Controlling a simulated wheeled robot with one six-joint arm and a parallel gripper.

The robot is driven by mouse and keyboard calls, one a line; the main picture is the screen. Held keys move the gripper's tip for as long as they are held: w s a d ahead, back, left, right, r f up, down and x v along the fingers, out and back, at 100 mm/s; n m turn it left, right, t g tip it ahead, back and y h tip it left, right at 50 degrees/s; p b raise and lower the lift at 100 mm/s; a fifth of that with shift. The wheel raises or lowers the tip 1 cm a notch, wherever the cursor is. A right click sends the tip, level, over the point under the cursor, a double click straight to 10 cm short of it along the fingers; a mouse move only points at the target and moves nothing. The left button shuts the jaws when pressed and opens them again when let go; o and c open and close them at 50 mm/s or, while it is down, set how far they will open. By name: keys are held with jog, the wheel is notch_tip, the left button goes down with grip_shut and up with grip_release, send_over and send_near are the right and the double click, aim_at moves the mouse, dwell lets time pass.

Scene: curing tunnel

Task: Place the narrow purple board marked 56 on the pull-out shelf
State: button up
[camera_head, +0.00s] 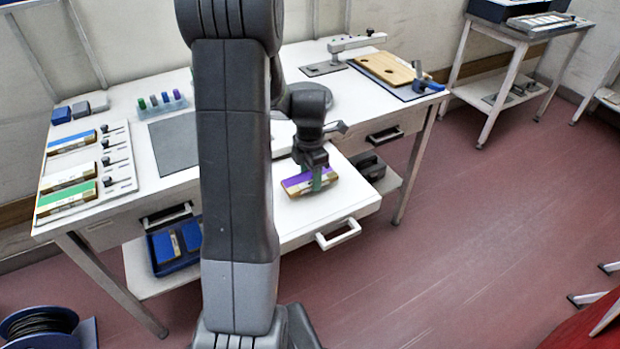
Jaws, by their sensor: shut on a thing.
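A narrow board with a purple face and tan edge (297,184) is in the head view, over the white pull-out shelf (325,210). The shelf is drawn out from the table's front and has a white handle. My gripper (314,176) points down and is shut on the purple board. The board looks level and close to the shelf's surface; I cannot tell whether it touches. Its number is too small to read. My arm hides the left part of the shelf.
The white table (180,185) holds a rack with blue, white and green boards (68,178) at left and a wooden board (385,68) at back right. Blue boards sit in a tray (170,265) below. A cable reel (42,330) stands on the floor at lower left. The right floor is mostly clear.

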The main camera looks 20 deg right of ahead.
aim_at(311, 177)
jog(key=shift+f, duration=0.95)
jog(key=shift+f, duration=0.1)
jog(key=o, duration=1)
notch_tip(311, 177, up, 12)
jog(key=shift+d, duration=0.1)
